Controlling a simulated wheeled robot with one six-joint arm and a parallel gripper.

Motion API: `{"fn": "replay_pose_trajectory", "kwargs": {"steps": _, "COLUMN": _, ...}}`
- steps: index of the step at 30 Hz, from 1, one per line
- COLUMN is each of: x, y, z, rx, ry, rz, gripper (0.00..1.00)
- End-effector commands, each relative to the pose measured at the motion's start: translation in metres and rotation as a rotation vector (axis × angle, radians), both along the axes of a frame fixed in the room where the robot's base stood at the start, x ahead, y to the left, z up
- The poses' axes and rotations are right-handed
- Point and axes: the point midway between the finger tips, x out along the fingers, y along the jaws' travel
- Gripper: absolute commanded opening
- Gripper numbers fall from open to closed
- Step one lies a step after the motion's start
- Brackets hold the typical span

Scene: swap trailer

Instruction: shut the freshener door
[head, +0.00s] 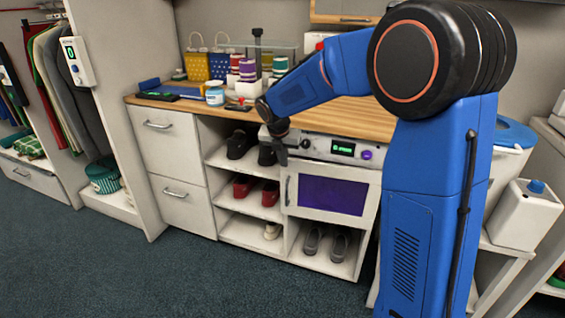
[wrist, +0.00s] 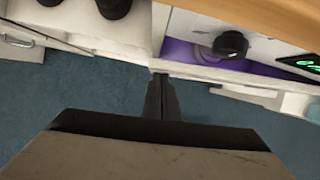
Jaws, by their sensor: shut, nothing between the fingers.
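The freshener is a white cabinet unit under the wooden counter. Its door (head: 333,196) has a purple window and a dark handle at its left edge. Above it is a control panel (head: 318,147) with a green display and a purple knob. In the wrist view, a purple strip (wrist: 185,52) shows between the panel and a white edge, so the door looks slightly ajar; how far I cannot tell. My gripper (head: 284,152) is shut and empty, near the door's upper left corner. In the wrist view its fingers (wrist: 160,80) point at the unit; contact is unclear.
Shelves with dark shoes (head: 241,144) and red shoes (head: 243,187) stand left of the freshener. Grey shoes (head: 326,242) sit below it. The counter (head: 345,118) holds spools, bags and a jar (head: 215,95). The carpet (head: 190,275) in front is clear.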

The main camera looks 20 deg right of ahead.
Motion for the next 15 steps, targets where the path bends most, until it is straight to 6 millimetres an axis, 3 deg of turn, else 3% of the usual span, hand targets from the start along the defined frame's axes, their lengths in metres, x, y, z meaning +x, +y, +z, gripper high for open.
{"fn": "replay_pose_trajectory", "kwargs": {"steps": 8, "x": 0.001, "y": 0.0, "z": 0.0, "rx": 0.0, "ry": 0.0, "rz": -0.003, "gripper": 0.0}}
{"fn": "replay_pose_trajectory", "kwargs": {"steps": 15, "x": 0.022, "y": -0.011, "z": -0.001, "rx": 0.001, "ry": 0.002, "rz": -0.07, "gripper": 0.0}}
